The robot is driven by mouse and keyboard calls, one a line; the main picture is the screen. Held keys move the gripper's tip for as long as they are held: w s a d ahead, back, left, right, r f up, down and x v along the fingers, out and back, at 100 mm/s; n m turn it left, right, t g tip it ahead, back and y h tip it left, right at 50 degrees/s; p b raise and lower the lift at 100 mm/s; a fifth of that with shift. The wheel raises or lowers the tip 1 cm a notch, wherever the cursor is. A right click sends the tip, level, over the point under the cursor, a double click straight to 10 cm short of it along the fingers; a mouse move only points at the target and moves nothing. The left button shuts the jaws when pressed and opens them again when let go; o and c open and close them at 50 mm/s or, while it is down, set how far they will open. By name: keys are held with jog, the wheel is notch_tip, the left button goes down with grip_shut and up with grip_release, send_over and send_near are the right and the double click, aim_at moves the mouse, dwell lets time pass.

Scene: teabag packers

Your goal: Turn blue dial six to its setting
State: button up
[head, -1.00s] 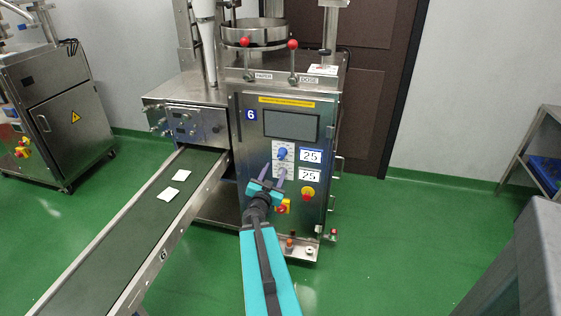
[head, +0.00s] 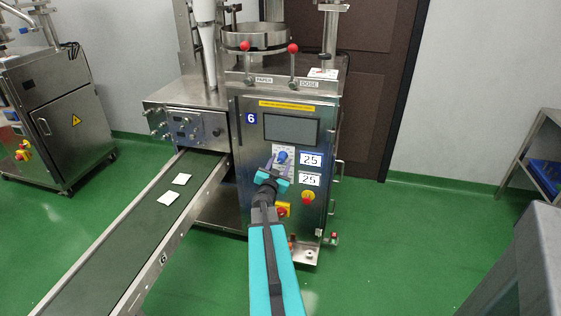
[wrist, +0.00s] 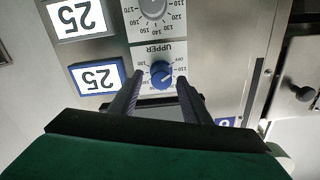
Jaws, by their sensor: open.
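The blue dial (head: 282,157) is on the front panel of machine 6, below its dark screen. In the wrist view, which shows the panel upside down, the blue dial (wrist: 161,75) sits on a white scale plate beside the word UPPER. Its scale numbers are partly hidden and I cannot read its setting. My gripper (head: 279,168) is open in front of the panel. In the wrist view my gripper (wrist: 160,80) has one finger on each side of the dial, with gaps showing; I cannot tell whether they reach around it.
Two displays reading 25, upper (head: 311,159) and lower (head: 309,179), are beside the dials. A red stop button (head: 308,197) is below them. A conveyor (head: 130,235) with two teabags runs at the left.

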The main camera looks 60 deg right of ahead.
jog(key=shift+x, duration=1.15)
